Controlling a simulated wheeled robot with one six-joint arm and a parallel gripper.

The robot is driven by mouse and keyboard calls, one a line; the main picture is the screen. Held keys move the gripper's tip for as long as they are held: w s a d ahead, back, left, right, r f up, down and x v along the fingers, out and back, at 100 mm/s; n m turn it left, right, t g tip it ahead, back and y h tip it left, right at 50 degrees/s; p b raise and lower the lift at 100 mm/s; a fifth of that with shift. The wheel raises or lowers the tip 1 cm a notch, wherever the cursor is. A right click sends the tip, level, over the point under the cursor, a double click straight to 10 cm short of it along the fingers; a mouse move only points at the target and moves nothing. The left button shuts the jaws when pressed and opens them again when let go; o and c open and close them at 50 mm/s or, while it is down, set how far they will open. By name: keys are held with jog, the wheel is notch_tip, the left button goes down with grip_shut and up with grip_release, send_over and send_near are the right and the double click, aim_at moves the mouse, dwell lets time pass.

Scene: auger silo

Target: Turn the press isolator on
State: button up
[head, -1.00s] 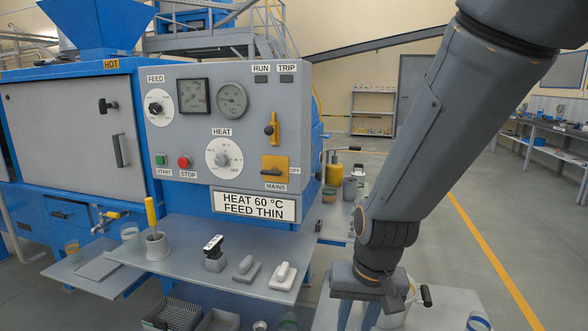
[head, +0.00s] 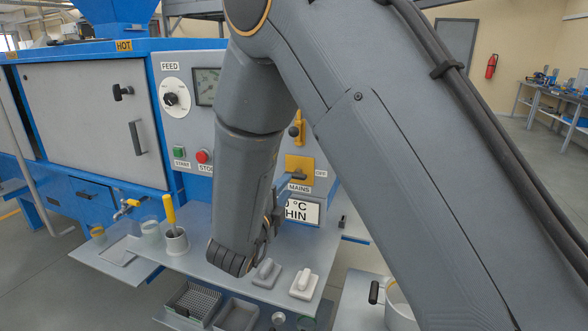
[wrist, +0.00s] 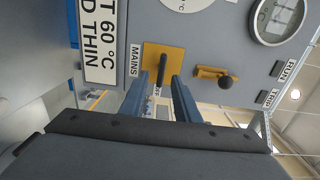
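The press isolator is the yellow MAINS plate (head: 300,163) with a dark bar handle on the grey control panel. In the head view the handle lies level, towards the OFF label (head: 320,174). The wrist view shows the yellow plate (wrist: 175,52) and the dark handle (wrist: 161,70) sideways. My gripper (wrist: 160,80) is open, with its two blue fingers apart at either side of the handle's line. No contact is clear. In the head view the gripper (head: 288,180) is at the plate's lower left, partly hidden by my arm.
A yellow slide with a black knob (wrist: 226,82) sits beside the isolator. The shelf below holds a grey pot (head: 175,243) with a yellow-handled tool and small blocks (head: 303,284). My arm hides the heat dial in the head view.

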aim_at(295, 174)
jog(key=p+x, duration=0.2)
jog(key=x, duration=0.4)
jog(key=shift+w+d+r, duration=0.2)
jog(key=shift+d, duration=0.05)
jog(key=shift+w+d, duration=0.15)
jog(key=shift+w, duration=0.45)
grip_shut()
